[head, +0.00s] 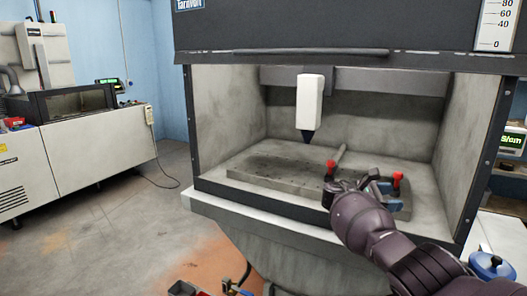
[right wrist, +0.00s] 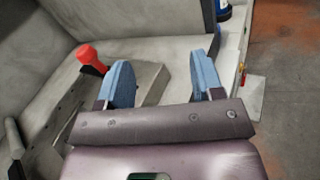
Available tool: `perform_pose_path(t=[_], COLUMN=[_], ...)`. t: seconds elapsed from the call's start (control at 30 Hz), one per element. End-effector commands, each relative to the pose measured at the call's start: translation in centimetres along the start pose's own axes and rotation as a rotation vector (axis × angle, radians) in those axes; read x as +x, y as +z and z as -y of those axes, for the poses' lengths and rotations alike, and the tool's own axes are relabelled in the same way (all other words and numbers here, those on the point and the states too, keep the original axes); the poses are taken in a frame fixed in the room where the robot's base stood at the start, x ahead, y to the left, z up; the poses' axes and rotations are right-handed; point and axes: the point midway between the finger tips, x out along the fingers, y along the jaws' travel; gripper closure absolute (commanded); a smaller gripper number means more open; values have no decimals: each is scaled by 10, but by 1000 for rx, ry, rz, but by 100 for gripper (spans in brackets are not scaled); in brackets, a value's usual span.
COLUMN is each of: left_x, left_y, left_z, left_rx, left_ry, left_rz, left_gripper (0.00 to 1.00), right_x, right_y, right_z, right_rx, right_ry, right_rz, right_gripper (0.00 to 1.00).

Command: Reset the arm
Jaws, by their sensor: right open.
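My right arm reaches in from the lower right of the head view to the front of an open machine enclosure. My right gripper (head: 384,188) is over the front right part of the grey work plate (head: 265,170). In the right wrist view its two blue fingers stand wide apart, and the gripper (right wrist: 162,80) has nothing between them. A red-knobbed clamp (right wrist: 90,57) is just left of the fingers there. In the head view one red knob (head: 331,165) is left of the gripper and another red knob (head: 397,178) is close by it. My left gripper is out of view.
A white machine head (head: 310,101) with a dark tip hangs above the plate. The enclosure's side walls and front ledge (head: 250,205) surround the work space. A blue-lidded container (head: 491,266) stands at the lower right. Open floor (head: 100,240) lies to the left.

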Motion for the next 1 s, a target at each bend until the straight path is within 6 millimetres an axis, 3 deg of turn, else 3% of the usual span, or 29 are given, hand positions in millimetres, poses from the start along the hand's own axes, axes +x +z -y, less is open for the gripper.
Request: perform_pose_path(t=[0.17,0.3,0.47,0.57,0.7,1.0], left_x=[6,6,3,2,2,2], left_y=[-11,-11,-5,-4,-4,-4], left_z=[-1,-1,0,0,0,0], left_rx=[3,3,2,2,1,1], left_ry=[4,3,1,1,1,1], left_rz=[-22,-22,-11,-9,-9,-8], left_gripper=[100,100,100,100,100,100], right_x=[-26,-66,-110,-134,-159,-178], right_y=[1,10,-10,-30,-56,-94], right_z=[-42,-76,-84,-73,-44,46], right_rx=[302,581,858,1011,1187,1448], right_ry=[193,346,454,473,442,252], right_rz=[-209,-452,-789,-1018,-1312,-1761], right_gripper=[39,39,39,39,39,39])
